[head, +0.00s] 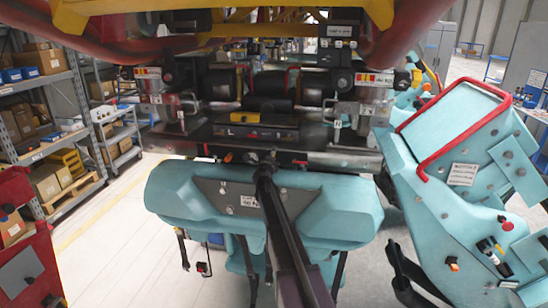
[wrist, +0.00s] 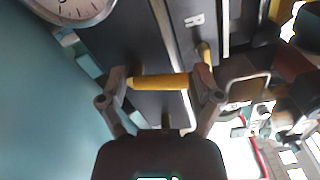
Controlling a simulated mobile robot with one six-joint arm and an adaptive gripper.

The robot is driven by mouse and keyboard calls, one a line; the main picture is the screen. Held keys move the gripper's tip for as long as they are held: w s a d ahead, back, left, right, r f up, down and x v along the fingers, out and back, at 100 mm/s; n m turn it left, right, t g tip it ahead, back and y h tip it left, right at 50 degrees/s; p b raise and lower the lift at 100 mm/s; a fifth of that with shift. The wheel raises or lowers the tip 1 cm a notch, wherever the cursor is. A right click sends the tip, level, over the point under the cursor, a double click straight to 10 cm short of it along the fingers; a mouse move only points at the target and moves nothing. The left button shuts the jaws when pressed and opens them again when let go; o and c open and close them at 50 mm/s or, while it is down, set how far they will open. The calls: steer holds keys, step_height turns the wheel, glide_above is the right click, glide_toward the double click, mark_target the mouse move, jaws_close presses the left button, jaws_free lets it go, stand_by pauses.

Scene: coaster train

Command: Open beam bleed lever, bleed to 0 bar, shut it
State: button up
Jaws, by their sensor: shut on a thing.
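In the wrist view my gripper (wrist: 161,83) has its two fingers at either end of a short yellow lever handle (wrist: 158,82) and is shut on it. The handle lies crosswise in the picture, in front of a dark beam face. A round white gauge (wrist: 75,8) is cut off at the top left; its reading cannot be made out. In the head view my dark arm reaches forward to the middle of the dark beam (head: 350,160); the fingers and the lever cannot be made out there.
A plate marked R (wrist: 193,20) and a second yellow stub (wrist: 205,53) sit close by the right finger. A teal surface (wrist: 40,100) fills the left. In the head view, a teal seat (head: 455,125) with a red bar stands right, and shelves (head: 45,110) stand left.

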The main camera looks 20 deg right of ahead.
steer(key=shift+w+a+n, duration=0.15)
steer(key=shift+a+n, duration=0.05)
steer(key=shift+n, duration=1.4)
steer(key=o, duration=0.9)
steer(key=v, duration=1.2)
